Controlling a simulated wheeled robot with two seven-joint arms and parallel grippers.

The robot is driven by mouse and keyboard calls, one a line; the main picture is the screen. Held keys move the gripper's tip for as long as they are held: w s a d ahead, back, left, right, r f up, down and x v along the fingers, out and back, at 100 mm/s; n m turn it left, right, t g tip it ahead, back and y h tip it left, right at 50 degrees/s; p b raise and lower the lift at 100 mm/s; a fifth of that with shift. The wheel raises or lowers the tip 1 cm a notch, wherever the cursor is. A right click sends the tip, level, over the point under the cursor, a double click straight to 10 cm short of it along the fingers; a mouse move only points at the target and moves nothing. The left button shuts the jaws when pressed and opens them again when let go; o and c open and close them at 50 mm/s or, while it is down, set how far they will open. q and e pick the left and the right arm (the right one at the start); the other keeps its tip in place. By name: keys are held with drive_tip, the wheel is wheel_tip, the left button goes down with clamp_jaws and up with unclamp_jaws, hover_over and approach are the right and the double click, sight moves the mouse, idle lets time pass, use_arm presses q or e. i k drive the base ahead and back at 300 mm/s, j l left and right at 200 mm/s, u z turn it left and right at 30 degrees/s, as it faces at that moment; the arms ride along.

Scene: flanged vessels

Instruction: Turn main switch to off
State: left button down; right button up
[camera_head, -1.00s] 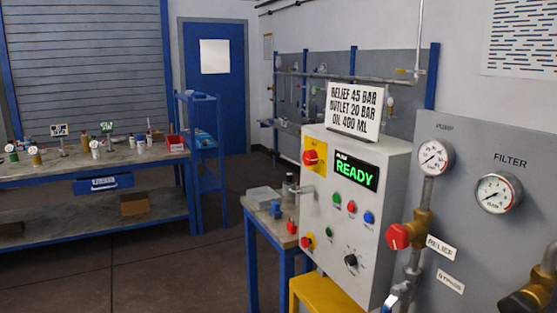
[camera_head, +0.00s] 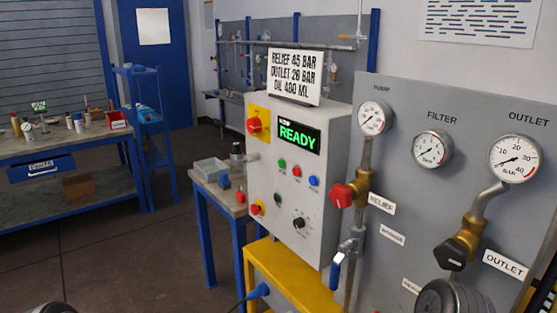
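The main switch (camera_head: 255,124) appears to be the red rotary knob on a yellow plate, at the upper left of the front of a light grey control box (camera_head: 273,184). A display (camera_head: 299,136) beside it glows green with "READY". Its handle position is too small to read with certainty. Neither of my grippers can be made out in the head view, and nothing is touching the switch.
The box's front also has a red button on yellow (camera_head: 257,208) and a black dial (camera_head: 299,222). A yellow stand (camera_head: 290,280) is below. A gauge panel (camera_head: 405,180) with valves stands right. A side table (camera_head: 208,184) and workbench (camera_head: 80,146) are left.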

sight(254, 125)
drive_tip(key=i+j, duration=0.2)
drive_tip(key=j, duration=0.2)
drive_tip(key=i+j, duration=0.15)
drive_tip(key=j, duration=0.2)
drive_tip(key=i+j, duration=0.2)
drive_tip(key=j, duration=0.2)
drive_tip(key=i+j, duration=0.2)
drive_tip(key=j, duration=0.2)
drive_tip(key=i+j+z, duration=0.1)
drive_tip(key=j, duration=0.25)
drive_tip(key=i+j, duration=0.25)
drive_tip(key=j, duration=0.15)
drive_tip(key=i+j, duration=0.15)
drive_tip(key=j, duration=0.25)
